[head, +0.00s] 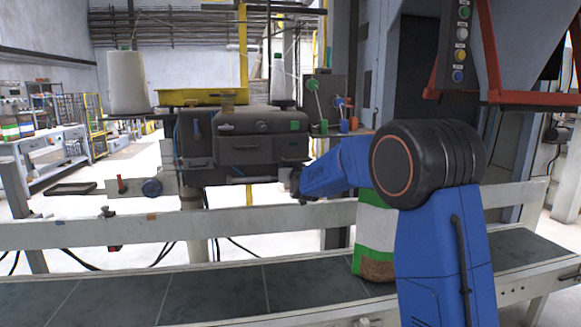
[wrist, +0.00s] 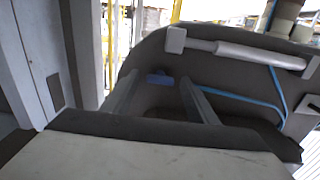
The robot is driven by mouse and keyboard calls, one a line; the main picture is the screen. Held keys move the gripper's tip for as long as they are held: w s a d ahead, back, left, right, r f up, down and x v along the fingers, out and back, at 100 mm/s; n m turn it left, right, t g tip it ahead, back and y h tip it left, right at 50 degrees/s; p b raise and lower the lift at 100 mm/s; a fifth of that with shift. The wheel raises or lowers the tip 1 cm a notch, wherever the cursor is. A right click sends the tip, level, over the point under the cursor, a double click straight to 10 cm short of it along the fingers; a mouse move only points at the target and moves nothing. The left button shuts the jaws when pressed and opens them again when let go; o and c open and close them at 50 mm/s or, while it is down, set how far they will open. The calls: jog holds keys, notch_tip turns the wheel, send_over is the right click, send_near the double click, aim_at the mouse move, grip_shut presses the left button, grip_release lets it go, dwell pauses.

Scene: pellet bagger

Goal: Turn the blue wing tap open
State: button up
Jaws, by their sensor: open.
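The blue wing tap (wrist: 160,80) shows in the wrist view as a small flat blue piece on the dark side of the machine head. My gripper (wrist: 160,85) is open, with one grey finger on each side of the tap in that picture. The fingers appear apart from the tap, and how far its depth is from the tips I cannot tell. In the head view my gripper (head: 296,183) is at the right end of the dark machine head (head: 245,148). The tap itself is hidden there behind my gripper and the machine.
A light blue hose (wrist: 240,98) and a pale bar (wrist: 262,57) lie right of the fingers. A grey conveyor (head: 215,290) with a pale guide rail (head: 200,226) runs across the front. A green and white bag (head: 374,240) stands on it, partly behind my arm.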

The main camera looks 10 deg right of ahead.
jog(key=shift+c, duration=0.3)
jog(key=c, duration=1)
jog(key=shift+a+f+n, duration=0.1)
jog(key=shift+n, duration=4.4)
jog(key=shift+a+f+n, duration=0.1)
jog(key=shift+n, duration=4.4)
